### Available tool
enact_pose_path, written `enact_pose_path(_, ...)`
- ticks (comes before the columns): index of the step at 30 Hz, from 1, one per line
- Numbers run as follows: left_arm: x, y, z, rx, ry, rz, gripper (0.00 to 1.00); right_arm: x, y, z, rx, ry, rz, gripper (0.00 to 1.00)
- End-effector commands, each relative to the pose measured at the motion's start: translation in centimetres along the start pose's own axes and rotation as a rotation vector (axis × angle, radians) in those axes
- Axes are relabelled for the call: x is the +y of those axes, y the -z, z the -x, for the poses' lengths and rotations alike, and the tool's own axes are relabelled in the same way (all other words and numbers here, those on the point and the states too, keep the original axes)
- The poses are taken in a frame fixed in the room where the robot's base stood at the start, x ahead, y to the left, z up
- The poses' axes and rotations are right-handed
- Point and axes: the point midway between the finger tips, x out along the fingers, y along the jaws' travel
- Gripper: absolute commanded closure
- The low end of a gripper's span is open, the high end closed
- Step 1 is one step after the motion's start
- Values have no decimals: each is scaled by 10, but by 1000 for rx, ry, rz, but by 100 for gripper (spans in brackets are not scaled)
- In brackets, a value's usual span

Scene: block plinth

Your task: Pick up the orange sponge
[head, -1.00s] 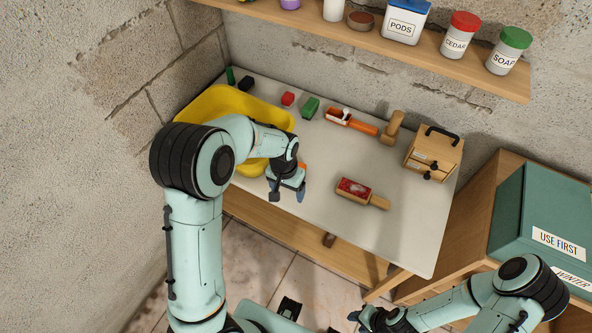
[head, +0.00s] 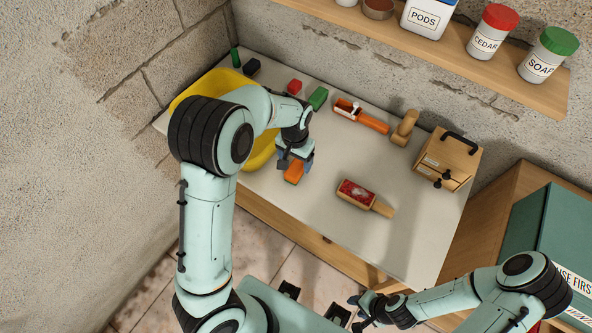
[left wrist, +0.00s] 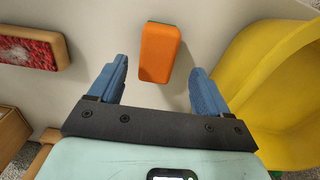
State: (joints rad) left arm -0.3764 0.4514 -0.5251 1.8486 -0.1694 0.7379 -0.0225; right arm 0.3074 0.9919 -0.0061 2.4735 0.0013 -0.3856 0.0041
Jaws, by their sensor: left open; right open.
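The orange sponge (head: 293,172) lies on the pale tabletop (head: 330,225), just right of the yellow basin. In the left wrist view the orange sponge (left wrist: 160,53) has a thin green layer showing at its edge. My left gripper (head: 295,162) is open and empty above the sponge. In the left wrist view its blue fingers (left wrist: 157,85) stand apart, with the sponge lined up between them and a little beyond the tips. My right gripper (head: 362,312) is open and low, in front of the table and away from the sponge.
The yellow basin (left wrist: 268,85) is close beside my left gripper. A wooden-backed brush (head: 357,193) lies to the right of the sponge. A red block (head: 294,87), a green block (head: 318,98), an orange-handled tool (head: 362,118) and a wooden box (head: 446,160) stand farther back.

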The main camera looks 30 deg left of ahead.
Motion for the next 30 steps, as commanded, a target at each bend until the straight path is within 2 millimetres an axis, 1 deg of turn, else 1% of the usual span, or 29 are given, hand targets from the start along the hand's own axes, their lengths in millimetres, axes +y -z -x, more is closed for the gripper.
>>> enact_pose_path(4, 1, -1, -11, -2, 1, -1, 22, 0, 0, 0, 1, 0, 0, 57)
enact_pose_path(9, 4, -4, -38, -3, 1, -1, 22, 0, 0, 0, 1, 0, 0, 57)
enact_pose_path(12, 3, -3, -49, -2, 1, 0, 22, 0, 0, -1, 0, 0, 0, 57)
enact_pose_path(15, 4, -2, -54, 1, 0, 0, 22, 0, 0, -1, 0, 0, 0, 57)
enact_pose_path(21, 4, -2, -54, 2, 0, -1, 22, 0, 0, -1, 0, 0, 0, 57)
enact_pose_path(22, 4, -2, -54, 2, 0, -1, 29, 0, 0, -1, 0, 0, 0, 57)
enact_pose_path(23, 4, -2, -54, 2, 0, -1, 39, 0, 0, -1, 0, 0, 0, 57)
enact_pose_path(24, 4, -2, -54, 2, 0, -1, 52, 0, 0, -1, 0, 0, 0, 57)
enact_pose_path(26, 4, -2, -54, 2, 0, -1, 71, 0, 0, -1, 0, 0, 0, 57)
enact_pose_path(27, 4, -2, -54, 2, 0, -1, 77, 0, 0, -1, 0, 0, 0, 57)
enact_pose_path(30, 4, -2, -54, 2, 0, -1, 78, 0, 0, -1, 0, 0, 0, 57)
